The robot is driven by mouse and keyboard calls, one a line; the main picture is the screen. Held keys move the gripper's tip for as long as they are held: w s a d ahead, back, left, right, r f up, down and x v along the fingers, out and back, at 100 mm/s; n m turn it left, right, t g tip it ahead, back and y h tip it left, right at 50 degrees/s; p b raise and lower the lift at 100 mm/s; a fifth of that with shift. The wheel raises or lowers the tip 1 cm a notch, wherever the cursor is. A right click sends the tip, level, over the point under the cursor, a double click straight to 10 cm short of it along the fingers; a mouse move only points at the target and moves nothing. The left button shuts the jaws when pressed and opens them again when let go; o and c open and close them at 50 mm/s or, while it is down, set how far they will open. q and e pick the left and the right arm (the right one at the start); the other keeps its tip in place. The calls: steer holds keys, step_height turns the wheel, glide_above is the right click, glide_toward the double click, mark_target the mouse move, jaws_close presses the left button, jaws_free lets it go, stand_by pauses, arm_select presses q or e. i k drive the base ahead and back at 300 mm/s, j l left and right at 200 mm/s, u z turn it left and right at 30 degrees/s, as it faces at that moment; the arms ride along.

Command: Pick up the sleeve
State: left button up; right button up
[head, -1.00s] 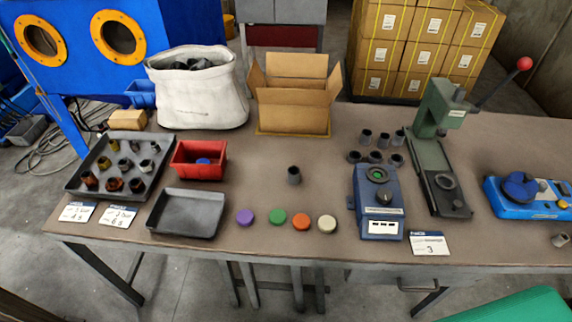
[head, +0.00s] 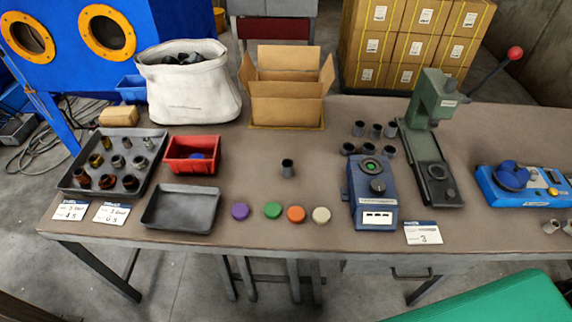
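A dark grey hollow sleeve (head: 287,168) stands upright alone near the middle of the brown table (head: 300,215), in the head view.
A tray of metal parts (head: 150,137), a red bin (head: 219,155) and an empty tray (head: 208,216) are on the left. Coloured caps (head: 272,210) line the front. A white bag (head: 194,98) and open carton (head: 285,112) stand behind. Table around the lone sleeve is clear.

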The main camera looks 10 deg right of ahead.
mark_target(287, 164)
steer(key=l+z, duration=0.1)
steer(key=z, duration=0.4)
steer(key=l+z, duration=0.1)
steer(key=z, duration=0.4)
steer(key=l+z, duration=0.1)
steer(key=z, duration=0.4)
steer(key=u, duration=1.25)
steer(key=i+l, duration=0.1)
steer(key=l, duration=0.3)
steer(key=l+u, duration=0.1)
steer(key=l, duration=0.3)
steer(key=i, duration=0.05)
